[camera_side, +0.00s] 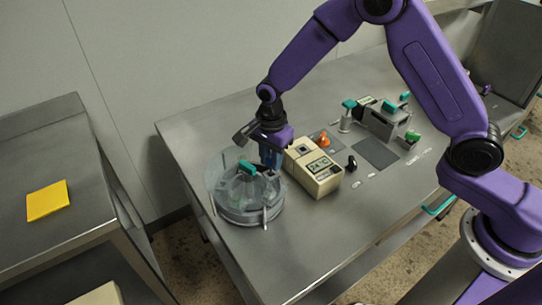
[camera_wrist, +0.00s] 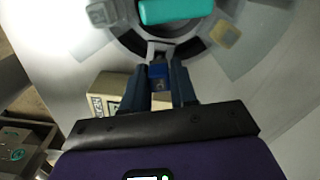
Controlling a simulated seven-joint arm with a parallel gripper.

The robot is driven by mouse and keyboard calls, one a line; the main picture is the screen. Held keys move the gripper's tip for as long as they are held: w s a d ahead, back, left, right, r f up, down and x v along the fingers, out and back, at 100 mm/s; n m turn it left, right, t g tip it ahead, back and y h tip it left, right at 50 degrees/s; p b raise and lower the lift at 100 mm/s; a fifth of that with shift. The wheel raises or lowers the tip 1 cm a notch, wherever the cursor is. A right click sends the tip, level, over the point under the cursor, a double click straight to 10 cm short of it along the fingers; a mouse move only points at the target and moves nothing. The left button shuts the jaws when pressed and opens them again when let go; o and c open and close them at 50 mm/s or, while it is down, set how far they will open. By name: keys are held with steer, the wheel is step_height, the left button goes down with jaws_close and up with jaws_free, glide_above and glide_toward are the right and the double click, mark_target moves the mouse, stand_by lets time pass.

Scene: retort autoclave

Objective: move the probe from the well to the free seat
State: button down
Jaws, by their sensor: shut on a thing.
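My gripper (camera_side: 268,163) hangs just above the right rear rim of a round clear-walled vessel (camera_side: 242,217) with a teal handle (camera_side: 247,168) at its middle. In the wrist view, my gripper's fingers (camera_wrist: 160,80) are closed on a small blue piece (camera_wrist: 157,71), which I take to be the probe's head. Its lower part is hidden. The teal handle (camera_wrist: 176,10) lies just beyond the fingertips, over the vessel's grey ring. A beige instrument box (camera_side: 313,168) with small displays, perhaps holding the well, stands right of my gripper. I cannot make out the free seat.
An orange knob (camera_side: 323,141), a small black piece (camera_side: 351,163) and a grey fixture with teal handles (camera_side: 383,120) stand farther right on the steel table (camera_side: 330,222). A yellow pad (camera_side: 48,200) lies on the left bench. The table front is clear.

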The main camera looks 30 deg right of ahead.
steer(key=shift+f, duration=1.45)
stand_by(1.5)
steer(key=shift+c, duration=2.1)
jaws_free()
steer(key=shift+w, duration=0.1)
steer(key=shift+r, duration=0.1)
steer(key=shift+a+r, duration=0.1)
steer(key=shift+r, duration=3.35)
